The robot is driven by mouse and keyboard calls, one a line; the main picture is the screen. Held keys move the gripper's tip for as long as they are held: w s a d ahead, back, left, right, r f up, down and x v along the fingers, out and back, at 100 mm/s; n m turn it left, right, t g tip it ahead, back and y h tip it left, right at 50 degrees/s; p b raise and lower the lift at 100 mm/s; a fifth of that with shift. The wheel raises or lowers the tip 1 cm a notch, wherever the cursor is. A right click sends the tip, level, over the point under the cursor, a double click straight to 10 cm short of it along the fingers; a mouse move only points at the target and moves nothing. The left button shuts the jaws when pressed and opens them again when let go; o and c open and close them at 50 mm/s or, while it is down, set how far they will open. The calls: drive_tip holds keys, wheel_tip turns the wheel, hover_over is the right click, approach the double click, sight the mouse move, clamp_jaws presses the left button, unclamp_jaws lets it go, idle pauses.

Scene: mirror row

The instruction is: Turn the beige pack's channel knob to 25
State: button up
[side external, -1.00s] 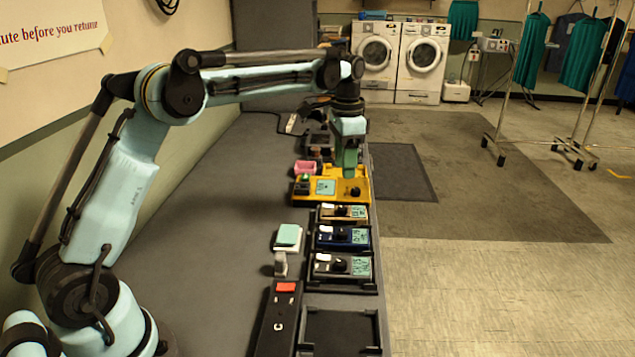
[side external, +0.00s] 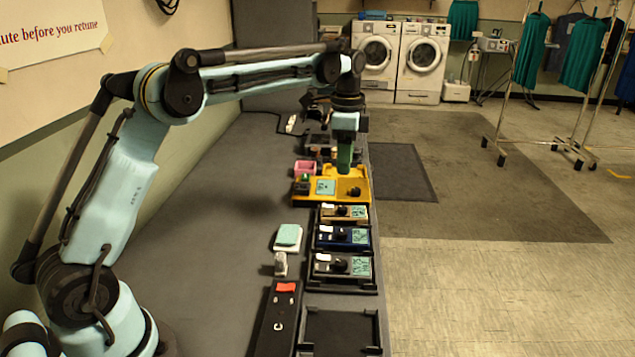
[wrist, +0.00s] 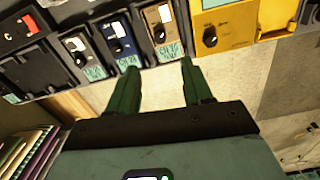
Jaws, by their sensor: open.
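The beige pack (side external: 328,213) lies in the row of packs on the bench, between the yellow unit and the blue pack. Its black channel knob (side external: 343,211) and a small teal display (side external: 358,212) face up. In the wrist view, the beige pack (wrist: 153,14) is at top centre, with its knob (wrist: 160,36) and display beyond my fingertips. The knob setting is too small to read. My gripper (side external: 346,172) hangs above the yellow unit, apart from the beige pack. In the wrist view, my gripper (wrist: 160,68) has its green fingers spread, with nothing between them.
The yellow unit (side external: 325,198) adjoins the beige pack on the far side. The blue pack (side external: 325,236) and a grey pack (side external: 325,266) are on the near side. A black power strip (side external: 279,320) and an empty black tray (side external: 340,312) are nearest. The bench left of the row is mostly clear.

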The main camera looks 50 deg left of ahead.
sight(343, 208)
wheel_tip(343, 208, down, 12)
drive_tip(key=shift+r, duration=0.1)
idle(0.4)
clamp_jaws()
